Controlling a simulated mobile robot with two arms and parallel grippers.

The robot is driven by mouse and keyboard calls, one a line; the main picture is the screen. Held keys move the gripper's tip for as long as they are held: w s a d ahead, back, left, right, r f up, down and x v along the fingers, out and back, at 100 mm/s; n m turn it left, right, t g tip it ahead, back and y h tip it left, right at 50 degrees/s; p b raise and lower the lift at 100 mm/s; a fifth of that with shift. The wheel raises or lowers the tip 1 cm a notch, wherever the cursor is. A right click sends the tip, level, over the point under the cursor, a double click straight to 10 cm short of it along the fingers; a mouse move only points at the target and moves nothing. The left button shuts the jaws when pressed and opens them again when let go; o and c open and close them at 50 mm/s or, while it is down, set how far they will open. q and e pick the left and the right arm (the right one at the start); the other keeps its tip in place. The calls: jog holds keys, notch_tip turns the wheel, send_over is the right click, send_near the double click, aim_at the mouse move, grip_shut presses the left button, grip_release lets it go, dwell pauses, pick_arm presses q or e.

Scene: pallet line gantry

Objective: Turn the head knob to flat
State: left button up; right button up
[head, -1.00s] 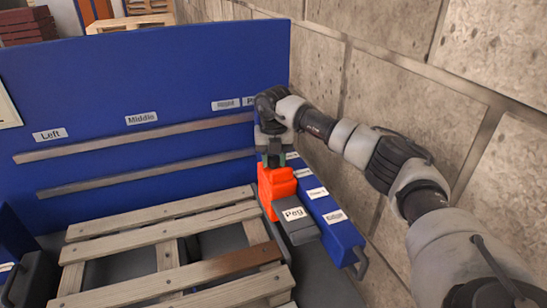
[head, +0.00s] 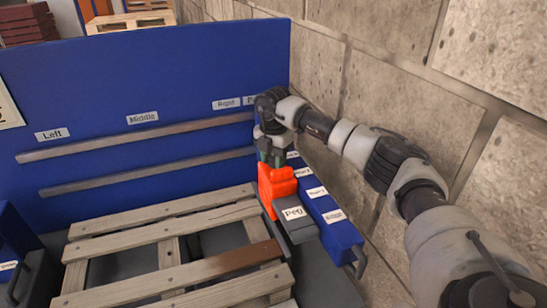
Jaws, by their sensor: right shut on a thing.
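My right gripper (head: 272,160) points down at the near end of the backboard, at the top of an orange piece (head: 277,190). It is shut on the top of this piece; the grip is small in the view. I cannot make out a separate knob or its setting, as the gripper covers the top. The orange piece stands right behind a grey block with a "Peg" label (head: 298,230). My left gripper is not in view.
A blue box (head: 343,235) with several small labels and a handle lies right of the grey block, close to the stone wall (head: 440,60). A wooden pallet (head: 150,230) fills the front left. A blue backboard (head: 120,80) with labelled rails stands behind.

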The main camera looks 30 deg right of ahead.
aim_at(273, 156)
dwell(0.5)
jog(key=o, duration=0.9)
notch_tip(273, 156, up, 10)
jog(key=b, duration=0.2)
jog(key=shift+f+b, duration=0.25)
jog(key=shift+b, duration=0.1)
jog(key=shift+r, duration=0.7)
jog(key=shift+s+f, duration=0.1)
jog(key=shift+f, duration=0.05)
